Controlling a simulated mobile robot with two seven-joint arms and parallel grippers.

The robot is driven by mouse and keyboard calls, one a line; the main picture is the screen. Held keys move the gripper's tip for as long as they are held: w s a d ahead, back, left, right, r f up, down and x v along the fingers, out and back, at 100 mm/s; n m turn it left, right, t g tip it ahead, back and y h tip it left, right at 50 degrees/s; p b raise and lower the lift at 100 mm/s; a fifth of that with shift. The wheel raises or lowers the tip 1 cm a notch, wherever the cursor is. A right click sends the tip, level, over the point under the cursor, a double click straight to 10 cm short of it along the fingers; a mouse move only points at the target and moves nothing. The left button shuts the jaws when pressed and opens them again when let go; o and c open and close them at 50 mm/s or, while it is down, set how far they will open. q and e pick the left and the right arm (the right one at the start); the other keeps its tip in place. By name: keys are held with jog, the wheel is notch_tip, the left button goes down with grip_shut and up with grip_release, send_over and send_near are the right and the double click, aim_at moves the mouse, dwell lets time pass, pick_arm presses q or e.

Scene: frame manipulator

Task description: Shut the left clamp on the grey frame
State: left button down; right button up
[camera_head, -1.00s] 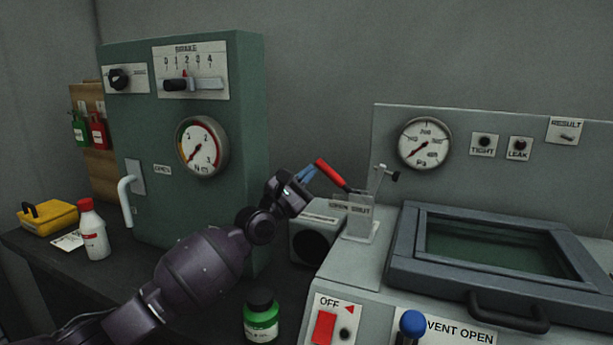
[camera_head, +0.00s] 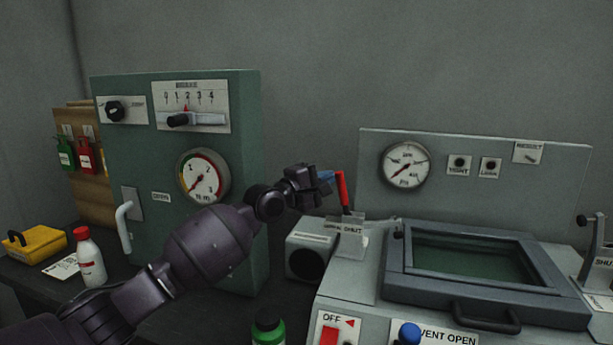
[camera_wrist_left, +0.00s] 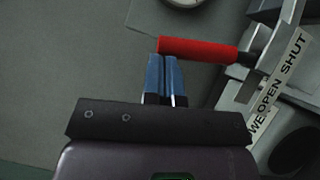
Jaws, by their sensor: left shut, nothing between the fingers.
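The left clamp has a red handle (camera_head: 341,188) that stands nearly upright above its pale metal base (camera_head: 345,240). Its black-tipped arm (camera_head: 398,228) reaches right, low, near the back left corner of the grey frame (camera_head: 400,270); I cannot tell whether it presses on it. My left gripper (camera_head: 328,177) is shut and empty, its blue fingertips just left of the handle. In the left wrist view the blue fingertips (camera_wrist_left: 160,78) lie against or very near the red handle (camera_wrist_left: 197,48). An OPEN SHUT label (camera_wrist_left: 280,85) shows beside it. My right gripper is out of view.
A second clamp (camera_head: 594,245) stands at the frame's right, partly cut off. A gauge panel (camera_head: 450,210) rises behind the frame. A green cabinet (camera_head: 130,160) stands behind my left arm. A green bottle (camera_head: 268,330) and a blue knob (camera_head: 410,333) are in front.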

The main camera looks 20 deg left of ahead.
pick_arm(q)
jog(key=d+r+m+g+y+p, duration=0.1)
jog(key=d+m+g+y+p, duration=0.1)
jog(key=d+m+p, duration=0.3)
jog(key=d+p, duration=0.1)
jog(key=p, duration=0.2)
jog(key=shift+d+g, duration=0.15)
jog(key=shift+g, duration=0.25)
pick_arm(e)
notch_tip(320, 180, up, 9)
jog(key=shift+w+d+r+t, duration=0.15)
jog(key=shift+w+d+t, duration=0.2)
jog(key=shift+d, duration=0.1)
pick_arm(q)
jog(key=shift+s, duration=0.1)
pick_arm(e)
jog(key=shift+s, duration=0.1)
pick_arm(q)
jog(key=shift+s, duration=0.1)
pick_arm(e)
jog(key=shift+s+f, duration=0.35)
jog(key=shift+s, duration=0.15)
